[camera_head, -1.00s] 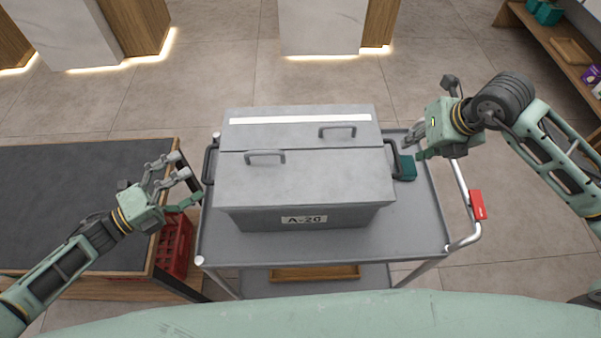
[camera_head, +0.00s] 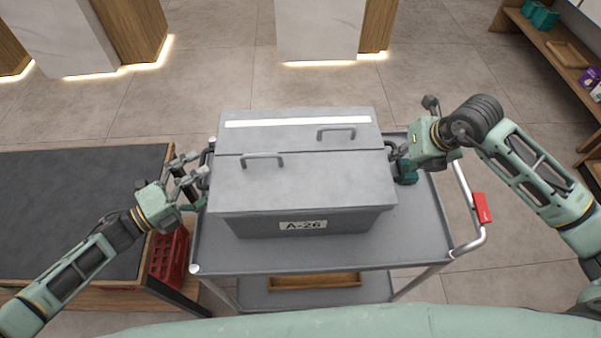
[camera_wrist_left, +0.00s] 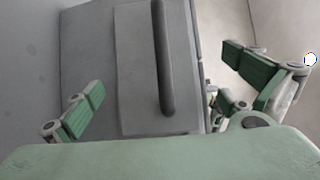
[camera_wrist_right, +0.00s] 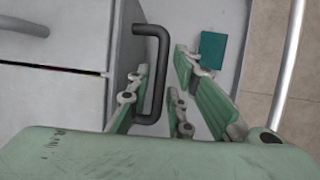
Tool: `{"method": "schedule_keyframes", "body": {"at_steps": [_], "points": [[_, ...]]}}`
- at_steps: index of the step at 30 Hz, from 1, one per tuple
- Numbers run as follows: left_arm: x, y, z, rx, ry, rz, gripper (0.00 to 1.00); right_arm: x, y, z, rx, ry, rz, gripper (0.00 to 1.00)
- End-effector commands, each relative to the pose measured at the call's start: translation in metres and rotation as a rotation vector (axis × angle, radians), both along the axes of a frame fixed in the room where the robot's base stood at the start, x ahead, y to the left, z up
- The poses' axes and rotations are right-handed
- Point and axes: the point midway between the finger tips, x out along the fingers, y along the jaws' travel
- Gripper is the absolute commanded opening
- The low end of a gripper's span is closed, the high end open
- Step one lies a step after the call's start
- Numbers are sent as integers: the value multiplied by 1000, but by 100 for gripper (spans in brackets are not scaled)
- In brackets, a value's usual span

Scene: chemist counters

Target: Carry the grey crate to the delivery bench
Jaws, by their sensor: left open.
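The grey crate (camera_head: 305,185), labelled A-26, stands closed on a grey cart (camera_head: 420,235). Its dark side handles show in the left wrist view (camera_wrist_left: 164,60) and the right wrist view (camera_wrist_right: 158,70). My left gripper (camera_head: 187,178) is open at the crate's left side; the handle lies between its spread fingers (camera_wrist_left: 165,95), with clear gaps. My right gripper (camera_head: 402,155) is at the right handle. In the right wrist view its fingers (camera_wrist_right: 160,85) are close together on either side of the handle; I cannot tell whether they press on it. The delivery bench cannot be identified here.
A dark-topped table (camera_head: 70,205) stands left of the cart, with a red crate (camera_head: 168,255) below its edge. A teal object (camera_head: 407,172) lies on the cart near my right gripper. A wooden shelf (camera_head: 560,60) is at far right. Beyond the cart is open floor.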

Motion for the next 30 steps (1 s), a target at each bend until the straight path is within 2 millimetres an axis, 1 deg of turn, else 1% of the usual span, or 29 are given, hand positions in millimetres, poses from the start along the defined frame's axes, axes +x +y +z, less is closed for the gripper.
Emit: {"method": "schedule_keyframes", "body": {"at_steps": [1, 3, 6, 9, 17, 24, 30], "points": [[5, -7, 1, -1, -2, 0, 100, 3, 2, -7, 3, 1, -1, 19], [9, -13, 0, -1, -1, 0, 100, 6, 3, -14, 1, 1, 0, 19], [13, -20, 1, 0, -1, 0, 100, 9, 4, -21, 1, 0, 0, 19], [15, -23, 0, 1, 0, 0, 100, 11, 4, -25, 0, -1, 0, 19], [15, -24, 0, 1, 0, 0, 100, 11, 4, -25, 0, -1, 1, 19], [15, -23, 0, 1, 0, 0, 80, 11, 4, -25, 0, -1, 1, 0], [15, -24, 1, -2, -1, -1, 62, 11, 5, -25, 1, -1, 2, 0]]}}
